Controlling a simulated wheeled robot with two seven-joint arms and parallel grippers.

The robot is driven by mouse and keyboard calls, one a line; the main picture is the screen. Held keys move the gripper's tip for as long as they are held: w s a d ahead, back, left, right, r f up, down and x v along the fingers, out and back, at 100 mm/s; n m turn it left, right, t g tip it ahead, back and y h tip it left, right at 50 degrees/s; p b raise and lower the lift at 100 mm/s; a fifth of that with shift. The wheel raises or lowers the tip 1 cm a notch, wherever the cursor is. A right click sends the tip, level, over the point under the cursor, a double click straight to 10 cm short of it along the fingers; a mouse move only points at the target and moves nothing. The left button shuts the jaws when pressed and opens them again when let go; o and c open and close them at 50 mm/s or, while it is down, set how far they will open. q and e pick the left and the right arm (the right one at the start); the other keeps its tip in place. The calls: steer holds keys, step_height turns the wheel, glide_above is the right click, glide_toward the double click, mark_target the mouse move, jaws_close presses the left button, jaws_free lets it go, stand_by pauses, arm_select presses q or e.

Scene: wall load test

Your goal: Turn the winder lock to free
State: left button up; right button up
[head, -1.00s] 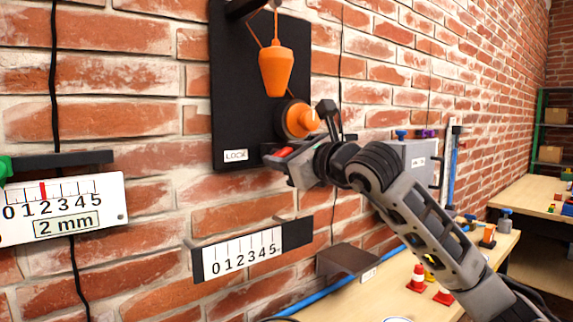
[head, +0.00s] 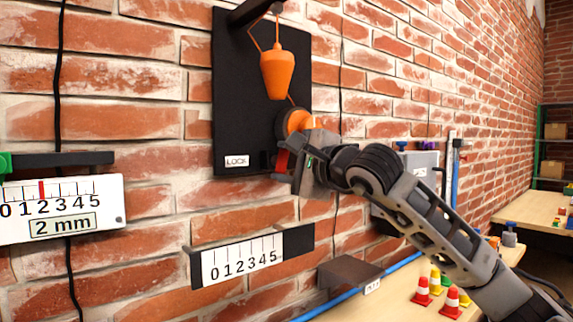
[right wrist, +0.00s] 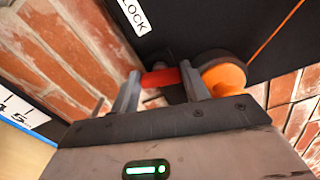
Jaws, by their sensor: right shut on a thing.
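A black board (head: 232,70) on the brick wall carries an orange winder drum (head: 294,122), also in the right wrist view (right wrist: 223,76). A white LOCK label (head: 237,161) is at the board's lower left. The red lock handle (right wrist: 160,78) is beside the drum; it also shows in the head view (head: 282,160). My right gripper (head: 284,168) is shut on the red handle, with one finger on each side of it in the right wrist view (right wrist: 157,88). The handle's mount is partly hidden. My left gripper is not in view.
An orange weight (head: 277,74) hangs on a cord above the drum. A scale (head: 243,260) is on the wall below, and a "2 mm" scale (head: 62,208) is at left. A table with small red and white cones (head: 422,291) is at lower right.

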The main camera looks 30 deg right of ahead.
steer(key=shift+f+n, duration=0.1)
steer(key=shift+n, duration=1.5)
steer(key=o, duration=1)
